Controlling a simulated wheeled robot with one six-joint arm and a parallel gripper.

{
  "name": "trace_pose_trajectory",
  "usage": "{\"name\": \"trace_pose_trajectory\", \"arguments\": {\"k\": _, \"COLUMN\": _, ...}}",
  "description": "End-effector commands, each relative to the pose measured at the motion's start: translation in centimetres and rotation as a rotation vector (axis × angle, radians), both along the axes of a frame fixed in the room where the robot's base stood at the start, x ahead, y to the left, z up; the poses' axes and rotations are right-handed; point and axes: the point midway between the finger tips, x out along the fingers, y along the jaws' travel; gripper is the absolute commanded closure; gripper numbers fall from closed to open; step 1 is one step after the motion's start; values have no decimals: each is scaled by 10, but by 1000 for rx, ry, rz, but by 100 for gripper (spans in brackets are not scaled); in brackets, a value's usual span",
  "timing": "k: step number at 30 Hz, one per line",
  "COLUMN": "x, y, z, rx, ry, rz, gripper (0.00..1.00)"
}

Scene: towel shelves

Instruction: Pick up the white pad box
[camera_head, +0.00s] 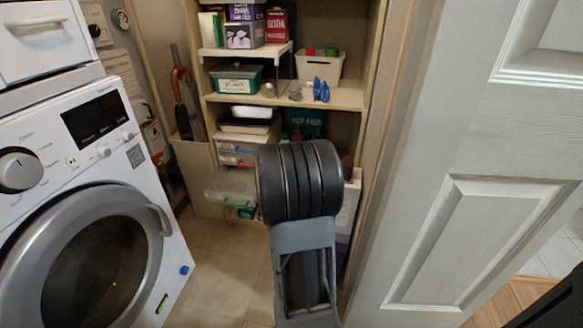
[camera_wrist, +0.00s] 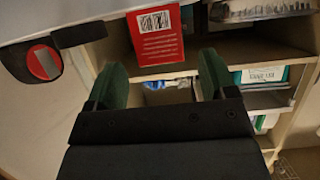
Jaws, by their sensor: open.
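I cannot tell for certain which box is the white pad box. On the head view's shelves, a dark green box with pale lettering like "MOP PADS" (camera_head: 308,122) stands below the middle board. A low white box with a coloured label (camera_head: 236,151) sits to its left. A white-fronted purple box (camera_head: 243,37) stands on the upper riser. My gripper's green-padded fingers show in the wrist view (camera_wrist: 162,63), spread apart with nothing between them. A red box with a barcode (camera_wrist: 157,35) is beyond the gap. My arm hides the gripper in the head view.
The shelf unit's middle board (camera_head: 345,95) holds a teal-and-white bin (camera_head: 236,79), a white tub (camera_head: 319,66) and small blue items (camera_head: 321,90). A washing machine (camera_head: 88,235) stands left and a panelled door (camera_head: 470,240) right. Tiled floor between is clear.

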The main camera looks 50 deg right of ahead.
Motion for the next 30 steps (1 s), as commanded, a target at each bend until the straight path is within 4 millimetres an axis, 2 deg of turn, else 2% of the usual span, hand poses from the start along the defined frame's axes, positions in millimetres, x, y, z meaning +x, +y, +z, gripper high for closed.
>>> {"name": "trace_pose_trajectory", "arguments": {"k": 5, "x": 4, "y": -7, "z": -4, "rx": 0, "ry": 0, "rz": 1, "gripper": 22}}
{"name": "trace_pose_trajectory", "arguments": {"k": 16, "x": 27, "y": -41, "z": -19, "rx": 1, "ry": 1, "rz": 1, "gripper": 22}}
{"name": "trace_pose_trajectory", "arguments": {"k": 26, "x": 30, "y": -45, "z": -19, "rx": 1, "ry": 0, "rz": 1, "gripper": 22}}
{"name": "trace_pose_trajectory", "arguments": {"k": 30, "x": 30, "y": -45, "z": -19, "rx": 1, "ry": 1, "rz": 1, "gripper": 35}}
